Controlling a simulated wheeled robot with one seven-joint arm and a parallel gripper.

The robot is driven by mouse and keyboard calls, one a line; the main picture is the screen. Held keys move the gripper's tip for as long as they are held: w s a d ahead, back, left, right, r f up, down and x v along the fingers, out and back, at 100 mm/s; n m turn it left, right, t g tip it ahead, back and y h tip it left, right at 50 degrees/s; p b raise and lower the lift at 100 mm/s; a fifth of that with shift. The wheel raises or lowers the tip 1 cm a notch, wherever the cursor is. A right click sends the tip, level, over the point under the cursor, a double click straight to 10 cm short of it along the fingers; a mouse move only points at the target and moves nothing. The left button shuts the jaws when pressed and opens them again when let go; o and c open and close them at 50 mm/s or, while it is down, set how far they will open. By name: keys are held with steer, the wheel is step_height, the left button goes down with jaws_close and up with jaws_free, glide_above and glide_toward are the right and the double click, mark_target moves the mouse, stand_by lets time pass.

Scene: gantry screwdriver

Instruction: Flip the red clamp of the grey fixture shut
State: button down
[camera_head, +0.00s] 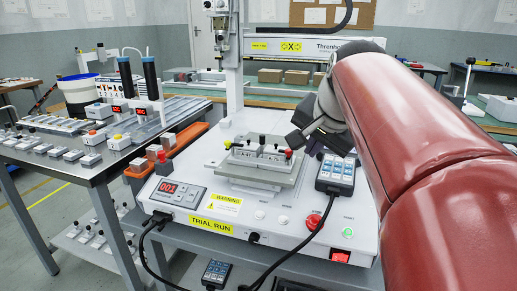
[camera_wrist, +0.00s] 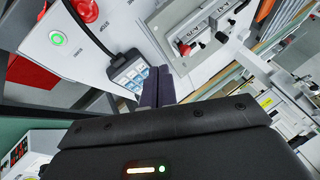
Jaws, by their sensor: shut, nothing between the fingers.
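The grey fixture (camera_head: 262,172) stands on the white machine bed, with a plate and small black knobs on top. The red clamp tip (camera_head: 289,153) is at its right end; a yellow tip (camera_head: 228,143) is at its left end. In the wrist view the fixture (camera_wrist: 208,22) is at the top, with the red tip (camera_wrist: 184,48) near its lower edge. My gripper (camera_head: 297,138) is above the fixture's right end. Its dark fingers (camera_wrist: 156,84) are together and empty, apart from the red tip in the wrist view. I cannot tell the clamp lever's exact angle.
A keypad pendant (camera_head: 336,174) stands right of the fixture, close beside my fingers in the wrist view (camera_wrist: 128,70). A red stop button (camera_head: 313,220) is on the front panel. The gantry column (camera_head: 233,75) rises behind. A side table (camera_head: 75,165) holds several small parts.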

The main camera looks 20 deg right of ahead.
steer(key=a+v, duration=0.1)
steer(key=v, duration=0.5)
steer(key=shift+a+r, duration=0.15)
steer(key=shift+a, duration=0.05)
steer(key=shift+w, duration=0.1)
steer(key=s+a+f+n, duration=0.2)
steer(key=s+f+n, duration=0.1)
steer(key=f, duration=0.5)
steer(key=s+a+f+n+g, duration=0.1)
steer(key=s+a+f+n, duration=0.2)
steer(key=f, duration=0.5)
steer(key=s+a+f+n+y, duration=0.1)
steer(key=s+a+f+n, duration=0.2)
steer(key=f, duration=0.5)
steer(key=shift+s+n+g, duration=0.4)
steer(key=shift+s+n, duration=0.3)
steer(key=shift+s, duration=0.55)
